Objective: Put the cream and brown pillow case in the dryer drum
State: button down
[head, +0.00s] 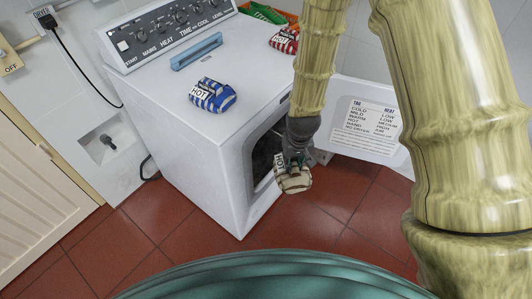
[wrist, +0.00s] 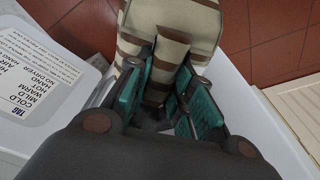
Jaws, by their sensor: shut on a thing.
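The cream and brown striped pillow case (head: 293,182) hangs from my gripper (head: 297,160), in front of the dryer's open doorway. In the wrist view the pillow case (wrist: 172,30) is pinched between the teal finger pads of my gripper (wrist: 162,100). A white tag reading HOT shows on it in the head view. The white dryer (head: 190,125) stands at centre with its door (head: 368,125) swung open to the right. The dark drum opening (head: 266,150) is partly hidden behind my arm and gripper. The inside of the drum is mostly dark.
A blue striped folded cloth (head: 212,96) tagged HOT and a blue bar (head: 197,52) lie on the dryer top. The red tile floor (head: 165,215) in front is clear.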

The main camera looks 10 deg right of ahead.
aim_at(256, 161)
jog(key=z, duration=1.5)
jog(key=k, duration=0.6)
jog(key=u, duration=1.15)
jog(key=i, duration=1)
jog(key=z, duration=0.15)
